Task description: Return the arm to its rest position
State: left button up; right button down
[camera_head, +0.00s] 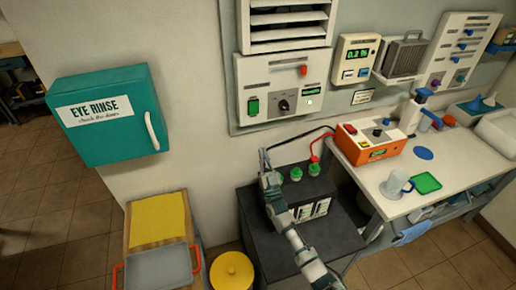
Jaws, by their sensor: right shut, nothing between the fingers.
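My right arm comes in from the bottom of the view, slightly right of centre, and reaches up and left over the dark battery cabinet. My right gripper (264,158) is at its far end, shut and empty, in front of the pale wall. It is left of the green caps (296,173) on the battery top; whether it touches the battery (262,221) cannot be told. My left gripper is not in view.
A bench (385,187) at the right holds an orange device (371,139), a mug (397,185) and a green tray (426,183). Red and black cables run near my gripper. An eye rinse box (104,115), wall panel (283,92), grey tray (158,267) and yellow lid (232,271) surround the battery.

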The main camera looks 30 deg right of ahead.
jog(key=shift+d, duration=0.1)
jog(key=s+a+f+n+g+y, duration=0.3)
jog(key=s+a+f+g+y, duration=0.15)
jog(key=a+f, duration=0.35)
jog(key=s+a+f+n+g+y, duration=0.2)
jog(key=s+a+f+g+y, duration=0.35)
jog(key=f, duration=0.55)
jog(key=s+a+f+g+h, duration=0.1)
jog(key=s+a+f+g, duration=0.2)
jog(key=s, duration=0.3)
jog(key=s+a+f+g+h, duration=0.2)
jog(key=s+f+g, duration=0.15)
jog(key=s, duration=0.25)
jog(key=s+f+g+h, duration=0.15)
jog(key=s+g, duration=0.45)
jog(key=s, duration=1.1)
notch_tip(320, 180, down, 23)
jog(key=s+d+f+g, duration=0.1)
jog(key=s+f, duration=0.9)
jog(key=f, duration=0.4)
jog(key=shift+s+d+g, duration=0.3)
jog(key=shift+s+g, duration=0.05)
jog(key=shift+s, duration=0.05)
